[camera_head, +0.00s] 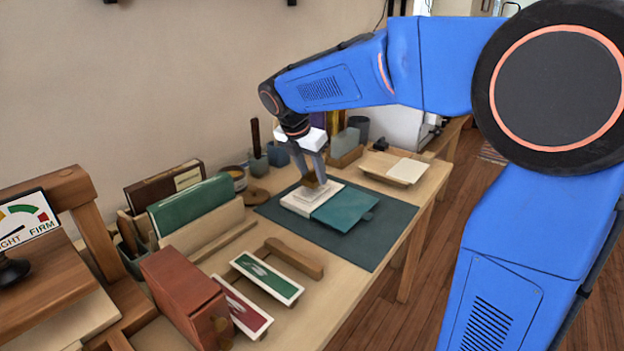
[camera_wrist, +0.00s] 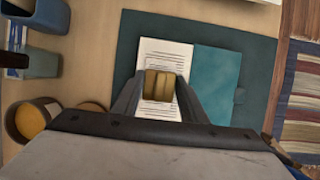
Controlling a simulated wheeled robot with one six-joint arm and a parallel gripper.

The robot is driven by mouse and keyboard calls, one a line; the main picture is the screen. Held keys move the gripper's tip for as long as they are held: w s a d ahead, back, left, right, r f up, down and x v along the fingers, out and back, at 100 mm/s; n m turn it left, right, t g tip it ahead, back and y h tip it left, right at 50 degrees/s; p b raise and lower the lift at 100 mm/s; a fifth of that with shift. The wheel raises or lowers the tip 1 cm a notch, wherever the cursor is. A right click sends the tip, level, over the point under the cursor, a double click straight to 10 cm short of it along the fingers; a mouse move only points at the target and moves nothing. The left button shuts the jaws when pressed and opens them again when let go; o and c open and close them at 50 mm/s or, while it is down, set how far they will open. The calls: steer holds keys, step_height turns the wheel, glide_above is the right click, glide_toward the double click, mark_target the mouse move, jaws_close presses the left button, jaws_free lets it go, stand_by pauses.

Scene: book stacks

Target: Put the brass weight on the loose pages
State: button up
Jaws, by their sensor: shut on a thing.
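My gripper (camera_head: 314,180) is over the dark mat, pointing down. In the wrist view its two fingers (camera_wrist: 158,88) are shut on the brass weight (camera_wrist: 160,84), a small gold-brown block. The loose pages (camera_wrist: 165,53), white with printed lines, lie directly below the weight in that view. In the head view the pages (camera_head: 300,207) form a pale stack to the left of a teal cover (camera_head: 345,208). The weight (camera_head: 311,181) is at or just above the pages; I cannot tell whether it touches them.
The dark mat (camera_head: 390,222) lies on the wooden table (camera_head: 430,178). A tray with a pale sheet (camera_head: 405,171) is at the back right. Green and brown books (camera_head: 190,205) stand at the left. Two framed cards (camera_head: 266,277) and a red box (camera_head: 178,290) are at the front.

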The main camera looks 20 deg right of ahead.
steer(key=shift+f, duration=1)
steer(key=shift+f, duration=0.1)
steer(key=o, duration=1.4)
steer(key=v, duration=1.2)
steer(key=shift+d, duration=0.15)
